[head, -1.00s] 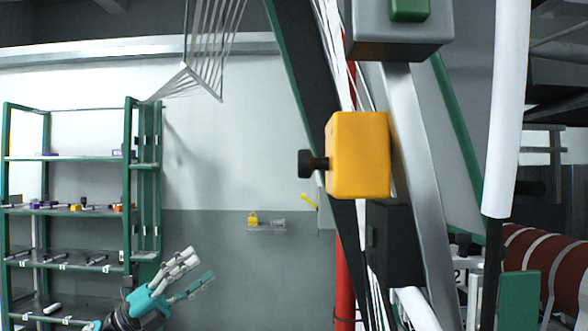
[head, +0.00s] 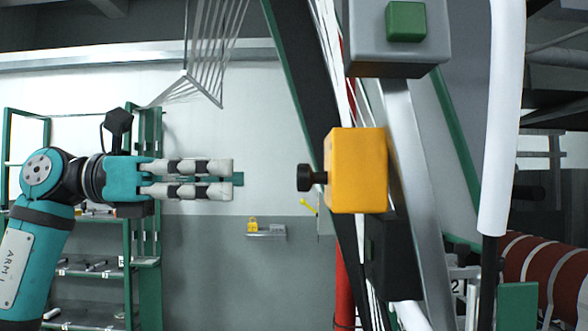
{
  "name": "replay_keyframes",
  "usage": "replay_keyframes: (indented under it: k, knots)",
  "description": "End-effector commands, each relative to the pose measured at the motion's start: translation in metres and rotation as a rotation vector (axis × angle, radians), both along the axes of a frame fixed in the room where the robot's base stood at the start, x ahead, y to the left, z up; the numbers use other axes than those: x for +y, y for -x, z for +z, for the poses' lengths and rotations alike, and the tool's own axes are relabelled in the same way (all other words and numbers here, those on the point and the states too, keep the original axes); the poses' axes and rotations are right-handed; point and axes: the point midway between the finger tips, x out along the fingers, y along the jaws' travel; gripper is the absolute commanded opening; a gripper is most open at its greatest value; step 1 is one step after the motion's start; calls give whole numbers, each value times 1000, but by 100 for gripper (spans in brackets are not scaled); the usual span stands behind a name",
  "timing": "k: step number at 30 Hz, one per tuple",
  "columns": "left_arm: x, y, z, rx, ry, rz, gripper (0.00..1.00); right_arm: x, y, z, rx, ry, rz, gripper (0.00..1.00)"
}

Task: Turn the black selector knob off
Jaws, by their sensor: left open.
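The black selector knob (head: 306,178) sticks out to the left from the side of a yellow box (head: 357,171) mounted on the machine frame. My left gripper (head: 236,179) is at the left of the head view, level with the knob and pointing right at it. Its fingers are parted, with nothing between them, and a clear gap lies between the fingertips and the knob. The knob's turn position cannot be made out from this side. My right gripper is not in view.
A grey box with a green button (head: 405,21) sits above the yellow box. A white tube (head: 502,120) hangs to the right. Green shelving (head: 148,240) stands behind my left arm. A small wall shelf (head: 266,233) holds a yellow item. Red rolled webbing (head: 548,270) lies lower right.

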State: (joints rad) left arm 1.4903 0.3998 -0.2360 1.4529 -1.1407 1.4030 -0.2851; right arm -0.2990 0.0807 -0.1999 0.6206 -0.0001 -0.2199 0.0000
Motion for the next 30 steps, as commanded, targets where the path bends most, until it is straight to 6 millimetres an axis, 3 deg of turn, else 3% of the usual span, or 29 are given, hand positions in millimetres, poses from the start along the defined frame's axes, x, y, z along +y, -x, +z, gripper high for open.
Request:
replay_keyframes:
  k: [6, 12, 18, 26, 30]
  knots:
    - [-48, 1, 3, 1, 0, -4, 55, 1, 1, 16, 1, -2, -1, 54]
    - [-78, 0, 2, 2, 1, -3, 55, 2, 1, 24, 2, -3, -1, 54]
    - [-89, 0, 1, 1, 1, -1, 55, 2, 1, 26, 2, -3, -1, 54]
    - [-90, 0, 0, 1, 1, -1, 55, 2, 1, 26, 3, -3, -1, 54]
    - [-90, 0, 0, 1, 1, -1, 36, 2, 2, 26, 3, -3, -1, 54]
